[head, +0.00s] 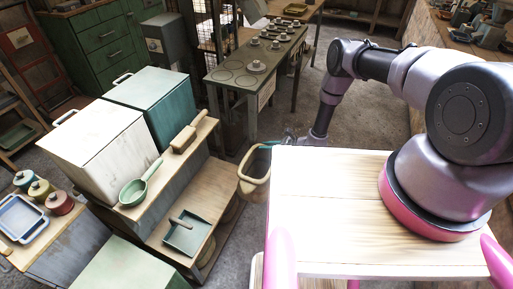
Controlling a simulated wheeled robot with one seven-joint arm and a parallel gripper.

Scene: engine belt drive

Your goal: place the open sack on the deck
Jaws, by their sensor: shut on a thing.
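The open sack (254,174) is tan, with its mouth facing up and a pale rim around a dark inside. It hangs just beyond the left edge of the pale wooden deck (330,210), on which my arm is mounted. My gripper (268,145) is at the sack's upper rim, shut on it. The fingertips are small and partly hidden by the deck's far corner. The deck's top is bare to the left of my arm's base.
A green table (236,78) with small round parts stands behind.

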